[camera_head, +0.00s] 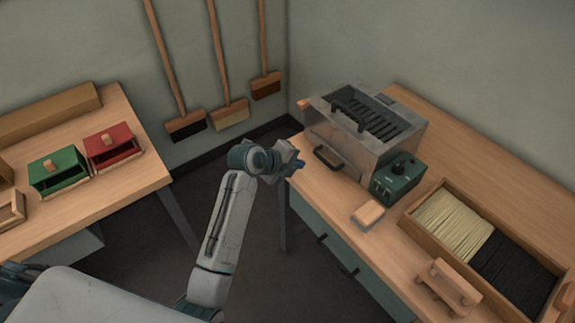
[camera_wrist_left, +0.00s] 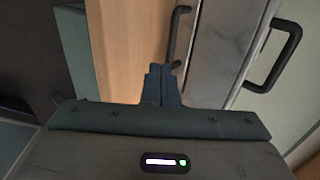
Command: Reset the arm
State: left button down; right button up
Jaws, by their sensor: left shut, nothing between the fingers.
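My left arm rises from the bottom of the head view, and its gripper (camera_head: 292,160) hangs near the left front edge of the right workbench (camera_head: 480,175). In the left wrist view the two fingers (camera_wrist_left: 161,84) are together, with nothing between them. Beyond the fingertips are the wooden bench top (camera_wrist_left: 128,50) and the front of the metal machine (camera_wrist_left: 225,45) with its dark handle (camera_wrist_left: 275,55). I cannot tell whether the fingertips touch the bench. My right gripper does not show in either view.
The metal machine (camera_head: 345,135) stands beside a green control box (camera_head: 399,178). A wooden tray (camera_head: 408,222) holds pale and black bristles. A small block (camera_head: 368,214) lies near the bench edge. The left table (camera_head: 110,192) carries a green box (camera_head: 57,172) and a red box (camera_head: 112,147). Brooms (camera_head: 186,125) hang behind.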

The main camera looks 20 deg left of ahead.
pick_arm(q)
jog(key=shift+v, duration=2.25)
jog(key=s+a+f+n+g+y, duration=0.1)
jog(key=s+a+f+n, duration=0.3)
jog(key=f, duration=0.8)
jog(key=s+a+f+n+g+y, duration=0.15)
jog(key=s+f+n, duration=0.3)
jog(key=f, duration=0.75)
jog(key=s+a+f+n+g+y, duration=0.15)
jog(key=s+f+n, duration=0.3)
jog(key=f, duration=0.75)
jog(key=s+a+f+n+g+y, duration=0.1)
jog(key=s+a+f+n, duration=0.25)
jog(key=s+f, duration=0.55)
jog(key=s+a+f+n+y, duration=0.15)
jog(key=s+f+n, duration=0.25)
jog(key=s+f, duration=0.45)
jog(key=s+a+f+n+g, duration=0.1)
jog(key=s+f+n, duration=0.1)
jog(key=s, duration=0.8)
jog(key=s+a+f+n+g, duration=0.1)
jog(key=s+a+f+n, duration=0.1)
jog(key=s, duration=0.9)
jog(key=shift+s+a+f, duration=0.25)
jog(key=shift+s, duration=0.05)
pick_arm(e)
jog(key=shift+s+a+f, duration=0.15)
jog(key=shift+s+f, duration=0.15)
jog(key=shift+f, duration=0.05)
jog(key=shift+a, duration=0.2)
